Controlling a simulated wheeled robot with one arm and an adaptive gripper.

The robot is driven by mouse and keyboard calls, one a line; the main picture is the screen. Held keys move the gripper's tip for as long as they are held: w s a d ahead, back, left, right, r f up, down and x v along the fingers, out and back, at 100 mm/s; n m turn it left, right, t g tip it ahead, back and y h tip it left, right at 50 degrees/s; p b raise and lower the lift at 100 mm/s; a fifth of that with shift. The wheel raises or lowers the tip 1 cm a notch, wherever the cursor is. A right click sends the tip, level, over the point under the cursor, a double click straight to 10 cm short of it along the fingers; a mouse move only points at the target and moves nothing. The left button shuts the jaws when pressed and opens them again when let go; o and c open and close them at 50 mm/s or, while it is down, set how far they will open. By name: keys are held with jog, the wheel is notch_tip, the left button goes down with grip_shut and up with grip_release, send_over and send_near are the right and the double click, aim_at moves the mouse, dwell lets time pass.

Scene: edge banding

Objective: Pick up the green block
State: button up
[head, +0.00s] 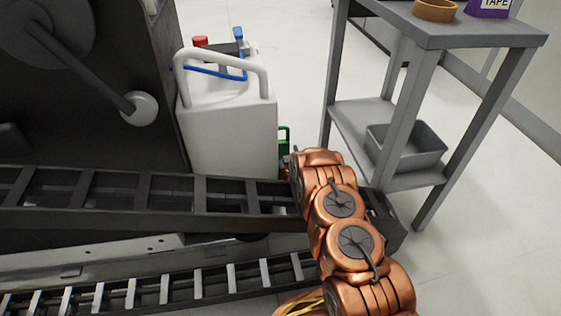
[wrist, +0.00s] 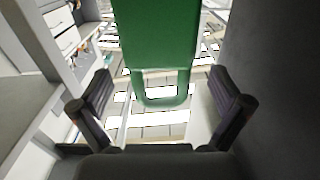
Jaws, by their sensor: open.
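The green block (wrist: 153,38) fills the upper middle of the wrist view, with a loop-shaped green part at its lower end. My gripper (wrist: 162,92) is open, and its two dark fingers stand apart to the left and right of the green loop. I see no contact between the fingers and the block. In the head view only a small strip of green (head: 284,138) shows beside the white jug, just beyond the end of my arm. The rest of it is hidden there, and my fingers are hidden too.
A white jug (head: 232,125) with a blue hose stands left of the green strip. A dark roller frame (head: 150,195) runs below my arm's end. A grey cart (head: 480,38) with a grey bin (head: 415,153) stands right. Open floor (head: 290,60) lies behind.

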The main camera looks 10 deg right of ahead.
aim_at(281, 145)
jog(key=shift+w+b, duration=0.7)
jog(key=shift+w, duration=0.9)
jog(key=shift+r, duration=0.1)
jog(key=shift+c, duration=0.4)
jog(key=c, duration=1.6)
jog(key=shift+r, duration=0.1)
